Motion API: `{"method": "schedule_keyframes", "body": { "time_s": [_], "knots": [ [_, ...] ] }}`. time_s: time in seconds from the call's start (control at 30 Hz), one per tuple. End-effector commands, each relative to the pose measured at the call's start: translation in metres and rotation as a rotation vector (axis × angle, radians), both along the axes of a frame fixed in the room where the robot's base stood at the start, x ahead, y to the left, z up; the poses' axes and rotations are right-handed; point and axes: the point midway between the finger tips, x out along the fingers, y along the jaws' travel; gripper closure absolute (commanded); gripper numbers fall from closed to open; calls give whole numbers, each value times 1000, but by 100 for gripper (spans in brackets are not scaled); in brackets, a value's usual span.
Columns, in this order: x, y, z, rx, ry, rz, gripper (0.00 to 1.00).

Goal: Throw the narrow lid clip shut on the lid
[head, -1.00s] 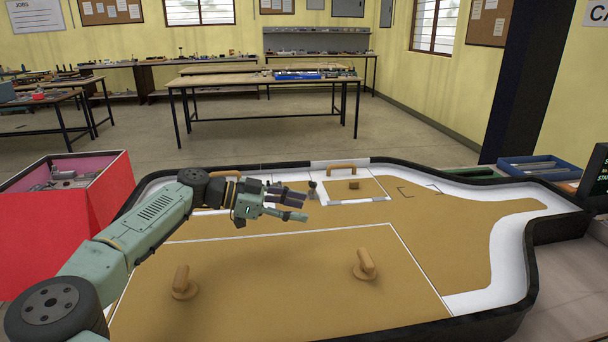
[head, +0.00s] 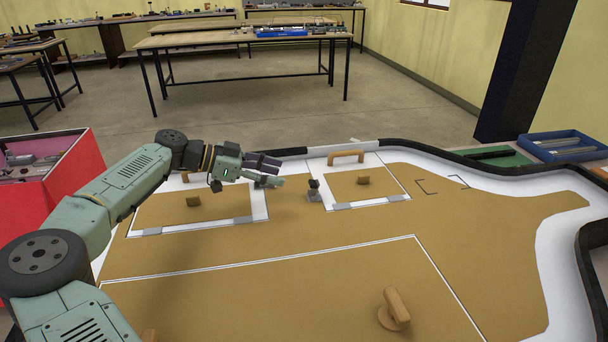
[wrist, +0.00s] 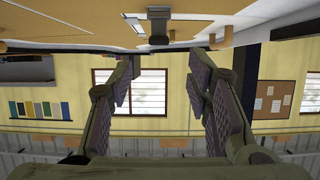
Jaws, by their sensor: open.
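A small grey clip with a dark knob (head: 314,190) stands up from the tan board, between two white-outlined lids. The right lid (head: 385,190) has a small wooden knob; the left lid (head: 165,215) has another and is partly behind my arm. Grey strips lie at the lids' front edges. My gripper (head: 280,170) is open and empty, left of the clip in the head view and apart from it. In the wrist view, which looks upside down, my spread fingers (wrist: 165,85) have nothing between them, and a dark-and-grey piece, likely the clip (wrist: 158,28), shows above them.
A wooden handle (head: 346,157) stands behind the right lid. A larger front panel carries another handle (head: 395,308). A black raised rim (head: 440,156) borders the board. A red box (head: 62,190) stands at left. The tan surface right of the lids is clear.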

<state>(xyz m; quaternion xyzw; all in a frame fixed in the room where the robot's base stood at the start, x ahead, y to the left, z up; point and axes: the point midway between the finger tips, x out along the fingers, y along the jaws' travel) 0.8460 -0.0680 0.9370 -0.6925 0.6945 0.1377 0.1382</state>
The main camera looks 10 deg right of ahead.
Motion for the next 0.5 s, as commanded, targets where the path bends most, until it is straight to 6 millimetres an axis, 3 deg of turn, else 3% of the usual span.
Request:
{"method": "schedule_keyframes", "body": {
  "time_s": [0.3, 0.5],
  "knots": [
    [-1, -57, -20, -1, 2, -2, 55],
    [-1, -79, -31, 0, 1, -2, 55]
  ]
}}
